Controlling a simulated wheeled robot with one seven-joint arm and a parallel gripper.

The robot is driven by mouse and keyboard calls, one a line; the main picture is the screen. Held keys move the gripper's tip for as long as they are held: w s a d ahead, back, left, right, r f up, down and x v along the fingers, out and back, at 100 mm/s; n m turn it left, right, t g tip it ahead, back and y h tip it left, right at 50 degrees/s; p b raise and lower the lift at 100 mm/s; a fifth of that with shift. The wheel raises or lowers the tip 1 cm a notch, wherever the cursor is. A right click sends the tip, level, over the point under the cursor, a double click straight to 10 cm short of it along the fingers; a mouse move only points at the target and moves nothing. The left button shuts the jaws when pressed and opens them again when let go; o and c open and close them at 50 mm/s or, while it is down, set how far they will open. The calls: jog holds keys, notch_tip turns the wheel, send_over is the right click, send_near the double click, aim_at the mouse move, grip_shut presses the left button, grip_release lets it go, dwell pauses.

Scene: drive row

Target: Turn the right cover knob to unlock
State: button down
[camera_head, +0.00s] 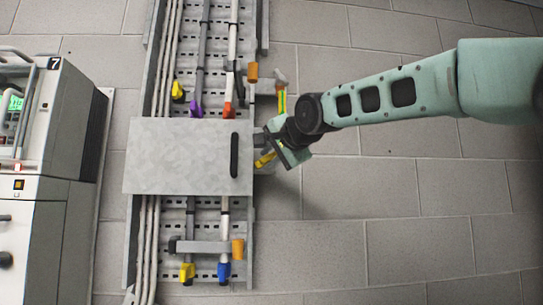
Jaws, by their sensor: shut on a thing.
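A grey metal cover (165,160) lies across the middle of the rail row, with a dark slot-shaped handle (234,155) near its right edge. My gripper (264,140) is at the cover's right edge, with my arm reaching in from the right. It is shut on a small dark part at that edge, which appears to be the right cover knob. The fingers hide most of the knob, so its turn angle cannot be told. The cover lies flat over the rails.
Above the cover are yellow (178,91), purple (196,108) and red (228,109) ends, and an orange cylinder (252,72). Below are another orange cylinder (238,249) and a blue end (224,270). A grey cabinet (60,120) stands left. The tiled floor at lower right is clear.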

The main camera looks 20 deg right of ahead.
jog(key=n+h, duration=0.1)
jog(key=n, duration=0.1)
jog(key=n+g+h, duration=0.1)
jog(key=n, duration=0.1)
jog(key=shift+a+r+n+g+h+p, duration=0.1)
jog(key=shift+a+n+g+h+p, duration=0.1)
jog(key=shift+n+g+h+p, duration=0.15)
jog(key=n+h, duration=0.2)
jog(key=n, duration=0.1)
jog(key=shift+n+g+p, duration=0.25)
jog(key=shift+g+p, duration=0.05)
jog(key=shift+g, duration=0.05)
jog(key=shift+h, duration=0.25)
jog(key=c, duration=1.5)
grip_release()
jog(key=shift+o, duration=0.2)
jog(key=shift+a, duration=0.1)
jog(key=b+v, duration=0.3)
jog(key=v, duration=1.4)
jog(key=shift+s, duration=0.15)
